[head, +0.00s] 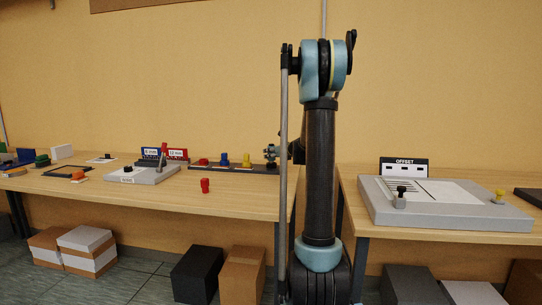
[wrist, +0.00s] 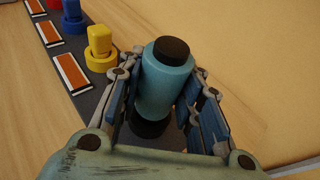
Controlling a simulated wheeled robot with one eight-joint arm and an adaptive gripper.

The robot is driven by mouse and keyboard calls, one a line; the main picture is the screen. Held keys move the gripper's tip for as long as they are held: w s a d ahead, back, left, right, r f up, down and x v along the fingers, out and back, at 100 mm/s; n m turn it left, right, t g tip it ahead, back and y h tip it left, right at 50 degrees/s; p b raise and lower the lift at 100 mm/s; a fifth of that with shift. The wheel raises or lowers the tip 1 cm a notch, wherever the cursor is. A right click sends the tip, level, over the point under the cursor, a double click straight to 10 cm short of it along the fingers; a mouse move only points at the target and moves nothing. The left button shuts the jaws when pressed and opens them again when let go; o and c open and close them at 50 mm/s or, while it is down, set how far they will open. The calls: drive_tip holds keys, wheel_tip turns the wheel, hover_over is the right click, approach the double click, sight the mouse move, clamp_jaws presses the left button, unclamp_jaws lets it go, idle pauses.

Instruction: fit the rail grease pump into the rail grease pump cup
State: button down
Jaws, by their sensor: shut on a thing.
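The rail grease pump looks to be the teal cylinder with a dark cap (wrist: 166,75) in the wrist view. My gripper (wrist: 164,92) is shut on it, with a finger on either side. A dark round piece (wrist: 149,124) shows below the teal body and may be the rail grease pump cup. I cannot tell whether the pump sits in it or is just above it. In the head view my gripper (head: 271,154) is at the right end of the dark strip (head: 262,171) on the left table. The pump is too small to make out there.
A yellow piece (wrist: 100,42) and a blue piece (wrist: 72,14) stand in round cups on the strip, beside orange cards. A red piece (head: 205,185) stands on the table in front. A grey board (head: 150,173) lies to the left. The right table holds another board (head: 450,215).

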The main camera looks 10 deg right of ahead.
drive_tip(key=shift+f, duration=0.35)
drive_tip(key=c, duration=1.1)
unclamp_jaws()
drive_tip(key=shift+o, duration=0.2)
drive_tip(key=v, duration=1.2)
